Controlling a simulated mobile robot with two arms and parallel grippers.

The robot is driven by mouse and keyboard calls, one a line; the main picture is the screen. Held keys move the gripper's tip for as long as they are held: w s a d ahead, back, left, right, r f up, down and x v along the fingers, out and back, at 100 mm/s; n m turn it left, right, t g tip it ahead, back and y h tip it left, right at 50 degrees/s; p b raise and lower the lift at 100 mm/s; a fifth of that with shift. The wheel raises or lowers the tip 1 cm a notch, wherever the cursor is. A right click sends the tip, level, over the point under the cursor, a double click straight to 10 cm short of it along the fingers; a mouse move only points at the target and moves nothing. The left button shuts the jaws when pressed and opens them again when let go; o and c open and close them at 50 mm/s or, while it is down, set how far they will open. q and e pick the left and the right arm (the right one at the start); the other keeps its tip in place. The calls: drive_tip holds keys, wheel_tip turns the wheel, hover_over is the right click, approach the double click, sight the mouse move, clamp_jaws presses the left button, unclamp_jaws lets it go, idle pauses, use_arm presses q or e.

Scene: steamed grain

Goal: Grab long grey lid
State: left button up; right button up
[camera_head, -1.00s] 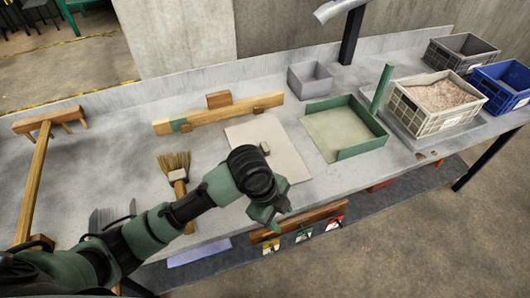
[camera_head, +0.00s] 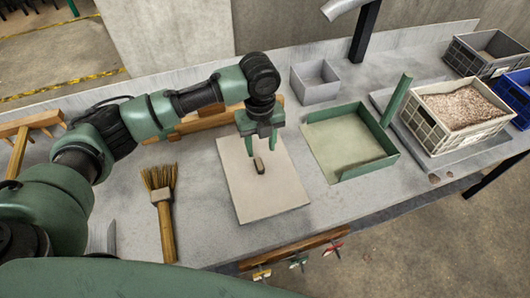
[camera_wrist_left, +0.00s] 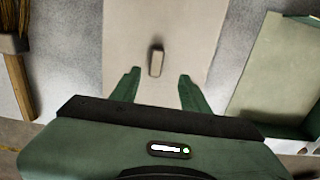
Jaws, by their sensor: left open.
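The long grey lid (camera_head: 268,203) lies flat on the bench, a pale rectangular panel with a small wooden handle (camera_head: 258,165) near its middle. My left gripper (camera_head: 262,153) is open above the lid and points down, with its fingertips close to the handle in the head view. In the left wrist view the lid (camera_wrist_left: 184,40) runs up the picture and the handle (camera_wrist_left: 156,61) stands just beyond the open fingers (camera_wrist_left: 157,82), between their lines. Nothing is held. My right gripper does not show.
A green open tray (camera_head: 350,165) stands right of the lid, and a brush (camera_head: 163,205) lies left of it. A grey box (camera_head: 315,88) stands behind. A crate of grain (camera_head: 422,127) is at the right. A wooden rake (camera_head: 20,130) lies far left.

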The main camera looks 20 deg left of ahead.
sight(259, 163)
use_arm(q)
drive_tip(key=shift+w+f, duration=0.15)
drive_tip(key=shift+f, duration=0.05)
drive_tip(key=f, duration=0.1)
drive_tip(key=s+f, duration=0.1)
drive_tip(key=f, duration=0.1)
drive_tip(key=shift+a+f+p, duration=0.2)
drive_tip(key=shift+f+p, duration=0.1)
drive_tip(key=shift+p, duration=0.05)
wheel_tip(259, 163, down, 3)
drive_tip(key=shift+w+r, duration=0.1)
drive_tip(key=shift+r, duration=0.1)
drive_tip(key=shift+f, duration=0.35)
clamp_jaws()
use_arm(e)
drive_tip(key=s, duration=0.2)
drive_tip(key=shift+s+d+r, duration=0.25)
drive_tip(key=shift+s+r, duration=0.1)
use_arm(q)
drive_tip(key=shift+w+r, duration=0.1)
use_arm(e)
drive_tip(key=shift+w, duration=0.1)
